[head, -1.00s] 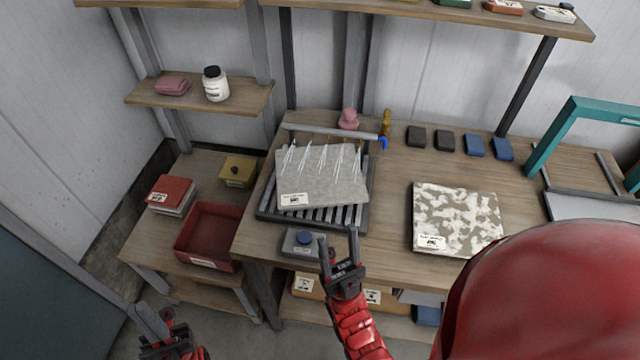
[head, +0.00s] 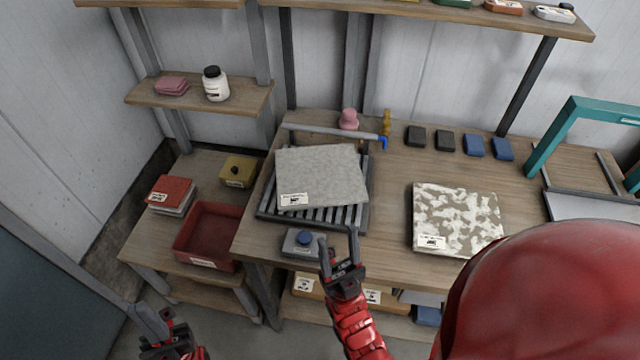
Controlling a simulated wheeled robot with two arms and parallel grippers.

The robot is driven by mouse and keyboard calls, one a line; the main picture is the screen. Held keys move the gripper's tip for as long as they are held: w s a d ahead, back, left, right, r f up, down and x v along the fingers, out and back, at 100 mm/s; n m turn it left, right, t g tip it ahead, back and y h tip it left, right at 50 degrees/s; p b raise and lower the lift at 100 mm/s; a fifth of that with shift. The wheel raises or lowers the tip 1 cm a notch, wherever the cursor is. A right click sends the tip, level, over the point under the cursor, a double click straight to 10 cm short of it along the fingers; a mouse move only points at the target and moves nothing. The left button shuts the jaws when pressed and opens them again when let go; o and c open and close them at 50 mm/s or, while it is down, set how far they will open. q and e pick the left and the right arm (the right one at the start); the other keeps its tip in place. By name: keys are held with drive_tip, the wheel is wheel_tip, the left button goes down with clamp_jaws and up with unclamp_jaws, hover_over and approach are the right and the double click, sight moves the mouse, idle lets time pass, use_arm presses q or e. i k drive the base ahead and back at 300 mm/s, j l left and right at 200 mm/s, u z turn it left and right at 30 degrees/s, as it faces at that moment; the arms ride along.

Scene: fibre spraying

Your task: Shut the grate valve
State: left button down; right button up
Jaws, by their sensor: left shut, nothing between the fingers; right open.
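A grey pipe (head: 330,132) with a blue valve handle (head: 383,142) at its right end runs behind the dark slatted grate (head: 325,215). A speckled grey slab (head: 320,175) lies on the grate, with no spray on it. A grey box with a blue knob (head: 304,238) sits at the table's front edge; which of the two blue parts is the grate valve is not marked legibly. My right gripper (head: 338,248) is open and empty, just right of the knob box. My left gripper (head: 160,326) is shut and empty at the bottom left, below the low table.
A white-mottled slab (head: 456,218) lies right of the grate. Black and blue blocks (head: 474,145) line the back, with a teal frame (head: 590,108) at the right. A red bin (head: 208,238) stands on the lower left table. The tabletop between grate and mottled slab is clear.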

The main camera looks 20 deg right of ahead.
sight(386, 123)
drive_tip(key=k+l+u, duration=0.5)
drive_tip(key=l, duration=0.3)
drive_tip(key=k+l+u, duration=0.45)
drive_tip(key=k+l, duration=0.2)
drive_tip(key=i+l, duration=0.35)
drive_tip(key=l, duration=0.2)
